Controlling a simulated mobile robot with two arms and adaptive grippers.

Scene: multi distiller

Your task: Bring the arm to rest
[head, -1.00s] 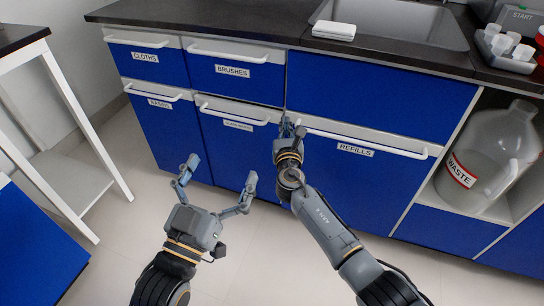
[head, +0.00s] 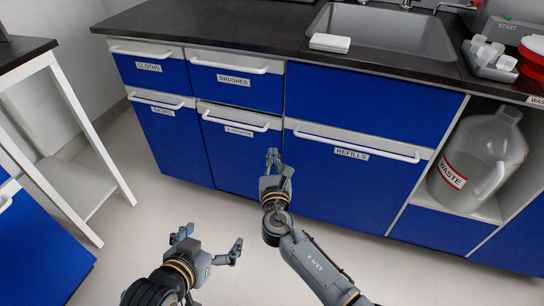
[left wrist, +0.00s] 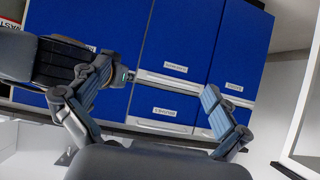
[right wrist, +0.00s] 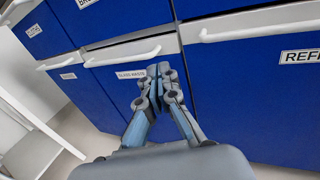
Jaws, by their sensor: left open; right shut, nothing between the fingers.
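My left gripper (head: 208,247) is low at the bottom of the head view, in front of the blue cabinets. Its two fingers are spread wide with nothing between them, as the left wrist view (left wrist: 160,95) also shows. My right gripper (head: 273,157) is to its right and farther forward, in front of the cabinet fronts. In the right wrist view (right wrist: 160,72) its fingers are together and hold nothing. It appears apart from the handles.
Blue cabinets with white handles, such as the refills drawer (head: 365,180), run along the wall. A waste jug (head: 482,160) stands in an open bay at right. A white-legged table (head: 75,110) is at left. The floor (head: 140,222) is clear.

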